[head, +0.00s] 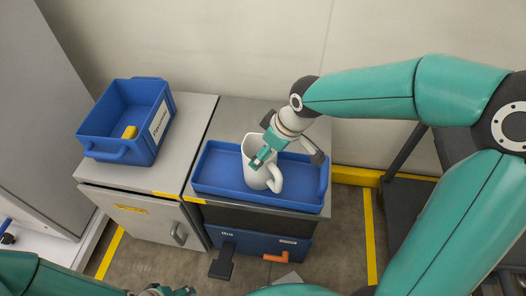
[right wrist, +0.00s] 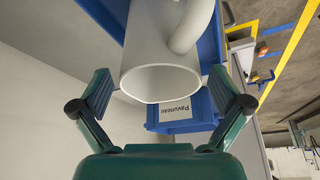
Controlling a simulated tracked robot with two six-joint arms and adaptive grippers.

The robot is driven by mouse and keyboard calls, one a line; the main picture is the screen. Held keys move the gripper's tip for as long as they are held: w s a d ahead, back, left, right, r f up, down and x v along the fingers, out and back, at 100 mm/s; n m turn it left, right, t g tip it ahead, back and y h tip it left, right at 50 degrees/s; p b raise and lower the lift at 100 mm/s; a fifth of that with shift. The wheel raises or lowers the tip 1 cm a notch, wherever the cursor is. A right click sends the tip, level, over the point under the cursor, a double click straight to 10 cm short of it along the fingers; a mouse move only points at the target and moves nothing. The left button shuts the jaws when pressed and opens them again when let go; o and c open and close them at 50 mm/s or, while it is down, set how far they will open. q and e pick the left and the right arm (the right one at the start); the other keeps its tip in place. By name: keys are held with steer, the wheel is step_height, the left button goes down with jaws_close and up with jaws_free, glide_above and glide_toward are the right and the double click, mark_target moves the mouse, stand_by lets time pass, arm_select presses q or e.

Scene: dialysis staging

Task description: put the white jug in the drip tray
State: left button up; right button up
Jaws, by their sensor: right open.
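The white jug (head: 254,172) stands upright, or very nearly so, inside the blue drip tray (head: 212,187), its handle toward the right front. In the right wrist view the jug (right wrist: 155,50) shows its round open mouth between my fingers. My right gripper (head: 288,156) is at the jug's rim, open, with one finger on each side; in the right wrist view the gripper (right wrist: 162,84) has gaps beside the jug. The jug's base is partly hard to see. My left gripper (head: 172,291) is only partly in view at the bottom edge, away from the jug.
A blue bin (head: 108,120) with a label and a yellow item (head: 130,132) stands on the left cabinet (head: 188,110). The tray lies on a grey-topped unit with a blue front (head: 262,245). The wall is close behind. The tray's right part is clear.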

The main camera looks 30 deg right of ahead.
steer(key=p+v, duration=0.1)
steer(key=v, duration=0.6)
steer(key=shift+s+r+p, duration=0.15)
steer(key=shift+r+p, duration=0.1)
steer(key=shift+p, duration=0.05)
